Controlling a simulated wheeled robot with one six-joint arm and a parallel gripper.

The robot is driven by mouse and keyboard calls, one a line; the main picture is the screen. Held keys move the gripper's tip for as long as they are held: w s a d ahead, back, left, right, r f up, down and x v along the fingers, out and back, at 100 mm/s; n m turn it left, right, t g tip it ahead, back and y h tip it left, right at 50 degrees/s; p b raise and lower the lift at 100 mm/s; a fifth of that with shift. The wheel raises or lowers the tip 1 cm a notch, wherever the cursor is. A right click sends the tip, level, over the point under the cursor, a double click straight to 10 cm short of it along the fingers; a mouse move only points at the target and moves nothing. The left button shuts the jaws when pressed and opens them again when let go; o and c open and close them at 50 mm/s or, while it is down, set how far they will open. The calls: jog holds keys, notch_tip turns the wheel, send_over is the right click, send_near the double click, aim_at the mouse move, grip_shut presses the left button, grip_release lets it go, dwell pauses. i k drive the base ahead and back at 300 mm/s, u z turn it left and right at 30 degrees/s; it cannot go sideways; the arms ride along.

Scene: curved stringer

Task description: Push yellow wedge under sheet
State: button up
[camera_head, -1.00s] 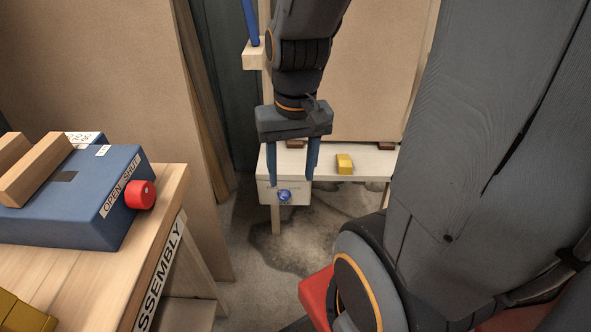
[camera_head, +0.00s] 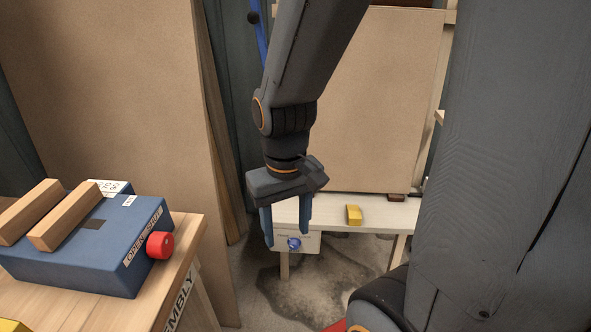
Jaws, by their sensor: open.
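The yellow wedge (camera_head: 354,215) lies on the pale bench (camera_head: 384,217) at the back, in front of the large tan sheet (camera_head: 370,100). The sheet stands upright, with its lower edge near small dark brown blocks; one block (camera_head: 397,197) shows at the right. My gripper (camera_head: 287,235) points down with its two blue fingers apart. It is open and empty, to the left of the wedge in the picture and over the bench's left end. I cannot tell its height above the bench. My gripper hides part of the bench's left end.
A wooden table (camera_head: 90,300) at left carries a blue box (camera_head: 85,250) with a red knob (camera_head: 160,245) and wooden bars. A tan panel (camera_head: 110,100) stands behind it. A blue knob (camera_head: 293,243) is on the bench's front. Bare floor shows between table and bench.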

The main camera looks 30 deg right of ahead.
aim_at(353, 213)
jog(key=k, duration=1.3)
jog(key=z, duration=0.9)
jog(key=i, duration=1.25)
jog(key=u, duration=0.45)
